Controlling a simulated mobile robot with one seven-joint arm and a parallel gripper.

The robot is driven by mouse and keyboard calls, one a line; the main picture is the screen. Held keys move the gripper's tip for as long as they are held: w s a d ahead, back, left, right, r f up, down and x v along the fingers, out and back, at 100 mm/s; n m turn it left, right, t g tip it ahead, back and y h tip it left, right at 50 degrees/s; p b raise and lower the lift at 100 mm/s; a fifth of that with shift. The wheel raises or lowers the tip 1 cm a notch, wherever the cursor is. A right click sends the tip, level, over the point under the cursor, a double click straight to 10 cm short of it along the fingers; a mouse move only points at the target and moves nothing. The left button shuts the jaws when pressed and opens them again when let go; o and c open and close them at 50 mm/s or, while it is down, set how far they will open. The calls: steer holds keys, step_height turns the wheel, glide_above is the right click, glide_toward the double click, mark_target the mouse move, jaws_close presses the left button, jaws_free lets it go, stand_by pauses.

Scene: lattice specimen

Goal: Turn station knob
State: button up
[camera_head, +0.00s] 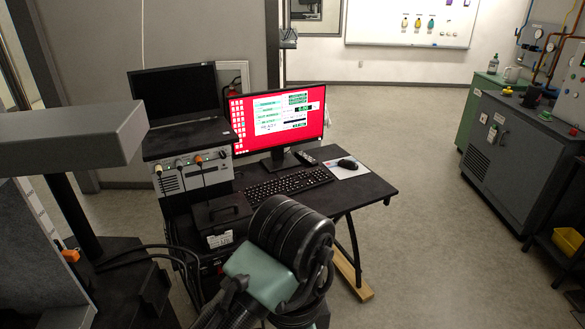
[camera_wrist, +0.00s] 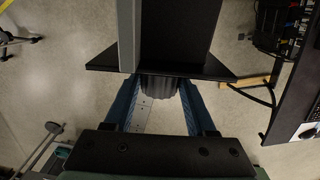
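The grey control unit (camera_head: 192,173) stands on the desk's left side, under a dark screen. Its front has several small knobs, including an orange one (camera_head: 199,160) and a pale one (camera_head: 158,168). I cannot tell which is the station knob. My arm fills the lower middle of the head view, where my gripper's fingers do not show. In the wrist view my gripper (camera_wrist: 158,90) has its two blue fingers apart. A dark ribbed round part (camera_wrist: 158,84) shows between or beyond the fingertips; I cannot tell whether it touches them. The control unit's knobs do not show there.
A lit red monitor (camera_head: 278,118), a keyboard (camera_head: 290,184) and a mouse (camera_head: 347,163) are on the desk (camera_head: 375,188). A black box (camera_head: 221,217) sits before the unit. Cables hang at the desk's left. Floor (camera_head: 410,130) is clear to the right, before a grey cabinet (camera_head: 515,150).

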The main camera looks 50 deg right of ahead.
steer(key=c, duration=0.5)
steer(key=shift+r, duration=0.1)
steer(key=shift+r+p, duration=0.1)
steer(key=shift+p, duration=0.55)
steer(key=shift+d+r+g+y+p, duration=0.15)
steer(key=shift+g+y+p, duration=0.3)
steer(key=shift+p, duration=0.55)
steer(key=g+y+p, duration=0.1)
steer(key=g+p, duration=0.1)
steer(key=p, duration=0.2)
steer(key=shift+w, duration=0.15)
steer(key=g+y+p, duration=0.1)
steer(key=p, duration=0.1)
steer(key=g+y+p, duration=0.1)
steer(key=p, duration=0.1)
steer(key=shift+w+d+f, duration=0.1)
steer(key=shift+f, duration=0.1)
steer(key=shift+w+f+g+y+p, duration=0.15)
steer(key=shift+g+y+p, duration=0.4)
steer(key=shift+p, duration=0.35)
steer(key=shift+f+g+y+p, duration=0.15)
steer(key=shift+g+y+p, duration=0.35)
steer(key=shift+g+p, duration=0.2)
